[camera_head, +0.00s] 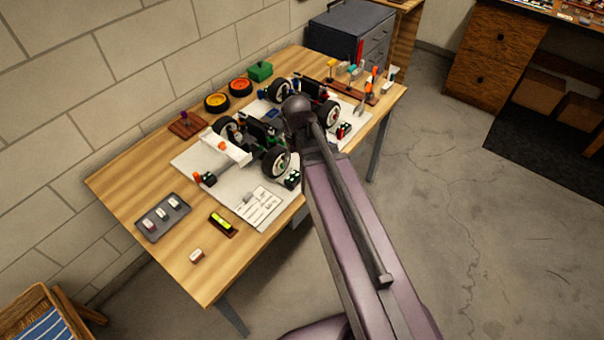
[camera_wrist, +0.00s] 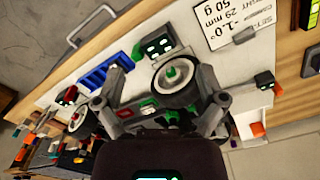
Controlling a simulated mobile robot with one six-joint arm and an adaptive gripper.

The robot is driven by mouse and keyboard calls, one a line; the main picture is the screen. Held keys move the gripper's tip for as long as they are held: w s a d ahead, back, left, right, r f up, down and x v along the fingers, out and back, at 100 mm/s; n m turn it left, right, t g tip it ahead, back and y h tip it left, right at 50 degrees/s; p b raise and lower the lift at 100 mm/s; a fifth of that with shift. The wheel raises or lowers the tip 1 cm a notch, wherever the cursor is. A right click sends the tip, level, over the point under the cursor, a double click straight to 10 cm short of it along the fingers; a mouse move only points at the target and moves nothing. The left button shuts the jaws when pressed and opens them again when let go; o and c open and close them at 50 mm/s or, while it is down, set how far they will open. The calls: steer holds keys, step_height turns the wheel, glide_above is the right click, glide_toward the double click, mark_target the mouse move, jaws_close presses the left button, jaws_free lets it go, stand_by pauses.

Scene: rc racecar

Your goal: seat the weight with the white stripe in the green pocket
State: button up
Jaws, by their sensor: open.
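Several small weights lie in the dark tray (camera_head: 152,236) on the near left of the table in the head view. Another pale and reddish weight (camera_head: 197,256) lies loose on the wood; I cannot tell which weight has the white stripe. The RC car (camera_head: 226,148) stands on a white mat. In the wrist view its green-hubbed wheel (camera_wrist: 178,84) and a green part (camera_wrist: 143,107) are close to my gripper; I cannot tell whether that part is the green pocket. My gripper (camera_wrist: 161,88) is open with nothing visible between its fingers, above the car. My arm hides it in the head view.
A level with a yellow vial (camera_head: 222,222) lies near the tray. A setup card (camera_head: 259,200) lies on the mat. The table's front left is mostly clear.

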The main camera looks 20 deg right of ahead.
steer(key=shift+m, duration=0.7)
steer(key=s, duration=0.5)
steer(key=shift+s+a, duration=0.15)
steer(key=shift+s, duration=0.2)
